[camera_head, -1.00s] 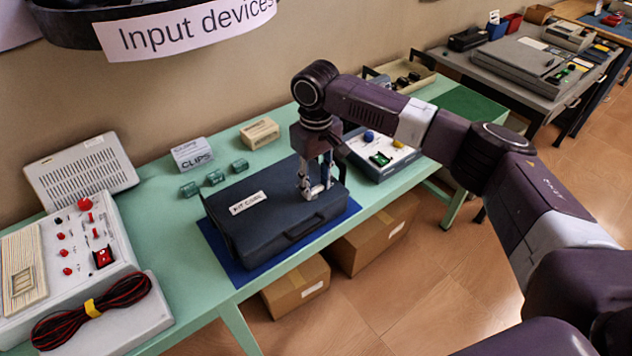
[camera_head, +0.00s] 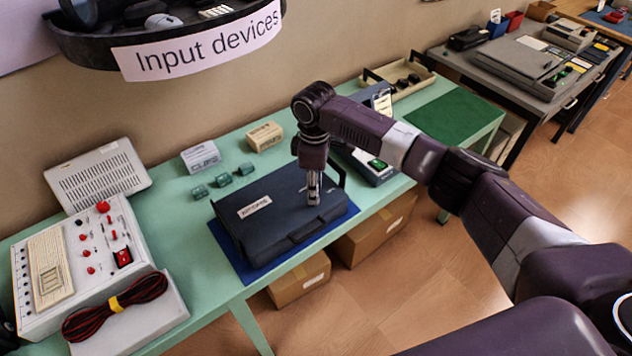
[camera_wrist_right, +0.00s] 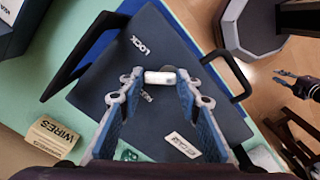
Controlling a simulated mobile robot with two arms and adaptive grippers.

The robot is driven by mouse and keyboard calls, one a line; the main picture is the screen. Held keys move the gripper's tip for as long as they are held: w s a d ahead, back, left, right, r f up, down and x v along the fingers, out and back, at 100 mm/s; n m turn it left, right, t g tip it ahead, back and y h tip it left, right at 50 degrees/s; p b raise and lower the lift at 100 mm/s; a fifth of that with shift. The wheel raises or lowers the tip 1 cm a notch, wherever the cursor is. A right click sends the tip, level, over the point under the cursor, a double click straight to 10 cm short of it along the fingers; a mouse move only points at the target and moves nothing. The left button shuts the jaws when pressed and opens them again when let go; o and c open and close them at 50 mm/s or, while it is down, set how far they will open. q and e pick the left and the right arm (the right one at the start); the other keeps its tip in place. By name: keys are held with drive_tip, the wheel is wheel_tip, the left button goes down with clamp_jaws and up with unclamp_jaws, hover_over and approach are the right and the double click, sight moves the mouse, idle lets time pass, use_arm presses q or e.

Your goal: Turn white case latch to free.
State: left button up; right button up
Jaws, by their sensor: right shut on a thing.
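The dark blue case (camera_head: 275,225) lies closed on a blue mat (camera_head: 237,262) on the green table, with a white "KIT CASE" label on its lid. My right gripper (camera_head: 313,203) points down at the right part of the lid. In the right wrist view, its fingertips (camera_wrist_right: 158,80) are shut on the white latch (camera_wrist_right: 159,77), one at each end. The word LOCK (camera_wrist_right: 139,45) is printed above the latch; a second word below it is too small to read. A dark two-fingered shape at that view's right edge may be my left gripper (camera_wrist_right: 296,84); its opening is unclear.
Small green blocks (camera_head: 222,180), a white box (camera_head: 200,157) and a tan box (camera_head: 265,136) stand behind the case. A control panel (camera_head: 85,250) with cable is left. A tray hangs above.

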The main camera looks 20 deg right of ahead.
drive_tip(key=n, duration=0.1)
drive_tip(key=n+p, duration=0.1)
drive_tip(key=n, duration=0.2)
drive_tip(key=shift+w+a+r+n, duration=0.1)
drive_tip(key=shift+a+n, duration=0.15)
drive_tip(key=shift+n, duration=0.05)
drive_tip(key=n+p, duration=0.1)
drive_tip(key=n, duration=0.3)
drive_tip(key=shift+a, duration=0.2)
drive_tip(key=shift+n, duration=0.4)
drive_tip(key=o, duration=1.2)
drive_tip(key=shift+c, duration=0.2)
wheel_tip(320, 180, up, 12)
